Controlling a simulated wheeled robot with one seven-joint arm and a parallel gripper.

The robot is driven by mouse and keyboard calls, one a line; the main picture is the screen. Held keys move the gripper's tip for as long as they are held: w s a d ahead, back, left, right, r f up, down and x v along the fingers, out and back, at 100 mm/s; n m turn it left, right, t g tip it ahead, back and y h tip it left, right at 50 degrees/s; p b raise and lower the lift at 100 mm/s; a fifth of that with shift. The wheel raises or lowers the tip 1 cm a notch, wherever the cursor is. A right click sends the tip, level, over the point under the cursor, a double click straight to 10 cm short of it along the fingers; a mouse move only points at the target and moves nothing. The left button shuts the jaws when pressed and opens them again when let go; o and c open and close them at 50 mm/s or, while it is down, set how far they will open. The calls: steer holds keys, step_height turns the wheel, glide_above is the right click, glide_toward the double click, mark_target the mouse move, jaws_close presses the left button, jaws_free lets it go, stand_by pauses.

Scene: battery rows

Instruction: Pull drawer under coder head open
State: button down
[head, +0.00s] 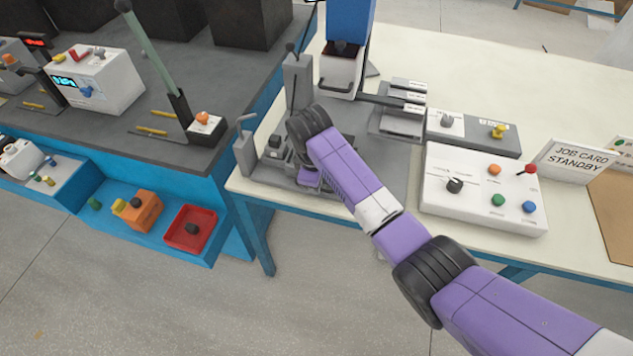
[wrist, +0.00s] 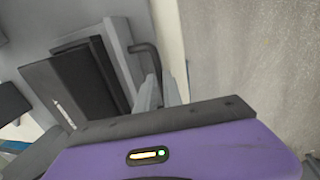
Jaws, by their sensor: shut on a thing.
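In the wrist view my gripper (wrist: 161,94) has its two pale grey fingers closed on a dark bent handle (wrist: 148,52). The handle stands out from a grey upright front (wrist: 118,45), with dark flat panels to its left. In the head view my gripper (head: 308,178) is low among the grey fixtures at the left end of the white bench. My own wrist hides the fingertips, the handle and any drawer front there. A blue and grey machine head (head: 347,28) stands behind. I cannot tell how far the drawer is out.
A grey post (head: 298,80) and a small hooked bracket (head: 245,145) stand close around my gripper. A white control box (head: 483,190) with coloured knobs sits to the right. A dark-topped blue bench (head: 120,140) is at left. Open floor lies in front.

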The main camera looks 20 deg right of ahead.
steer(key=c, duration=1.5)
jaws_free()
steer(key=shift+s+a+r+b, duration=0.15)
steer(key=shift+s+r, duration=0.05)
steer(key=shift+r, duration=1.1)
steer(key=shift+s+a+r+b, duration=0.1)
steer(key=shift+s+a+r, duration=0.05)
steer(key=shift+r, duration=1.1)
steer(key=shift+s+a+r+b, duration=0.15)
steer(key=shift+s+r, duration=0.05)
steer(key=shift+r, duration=1.1)
